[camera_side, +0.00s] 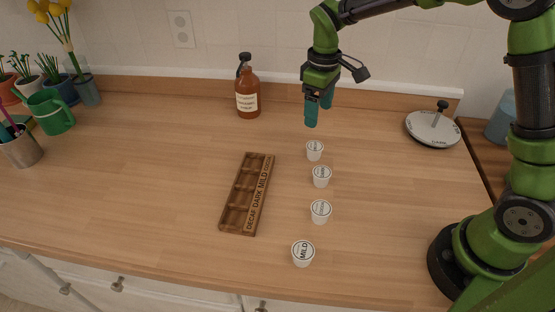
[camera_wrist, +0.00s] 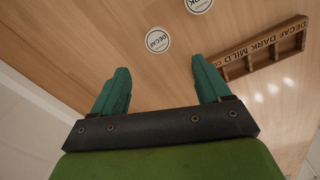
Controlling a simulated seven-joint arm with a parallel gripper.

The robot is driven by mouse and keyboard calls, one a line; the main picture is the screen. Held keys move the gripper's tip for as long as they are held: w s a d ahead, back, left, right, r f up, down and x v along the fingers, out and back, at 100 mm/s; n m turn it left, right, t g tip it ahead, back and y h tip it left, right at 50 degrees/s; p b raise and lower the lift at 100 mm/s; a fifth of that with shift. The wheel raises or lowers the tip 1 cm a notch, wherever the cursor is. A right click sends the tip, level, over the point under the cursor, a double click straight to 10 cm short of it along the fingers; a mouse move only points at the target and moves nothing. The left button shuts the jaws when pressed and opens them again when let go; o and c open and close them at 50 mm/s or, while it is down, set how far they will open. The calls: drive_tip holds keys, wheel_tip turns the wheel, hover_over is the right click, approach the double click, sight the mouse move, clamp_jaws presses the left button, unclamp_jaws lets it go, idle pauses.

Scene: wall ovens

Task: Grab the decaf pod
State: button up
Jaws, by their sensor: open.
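A white pod with a round lid reading DECAF (camera_wrist: 158,40) lies ahead of my fingers in the wrist view. In the side view it appears to be the pod farthest back in the row (camera_side: 314,151), though its lid text is too small there to read. My gripper (camera_side: 319,114) hangs above and slightly behind that pod, fingers pointing down. In the wrist view my gripper (camera_wrist: 160,66) is open, with nothing between the teal fingers. The pod stands upright on the counter, apart from the fingers.
Other white pods stand in front: one (camera_side: 321,177), another (camera_side: 320,212), and one reading MILD (camera_side: 303,253). A wooden rack (camera_side: 246,195) with labelled slots lies left of them. A syrup bottle (camera_side: 247,95) and a round white lidded thing (camera_side: 433,129) stand near the wall.

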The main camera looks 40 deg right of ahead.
sight(315, 146)
wheel_tip(315, 146, down, 12)
drive_tip(key=shift+w+d, duration=0.1)
drive_tip(key=shift+d, duration=0.05)
drive_tip(key=c, duration=1.1)
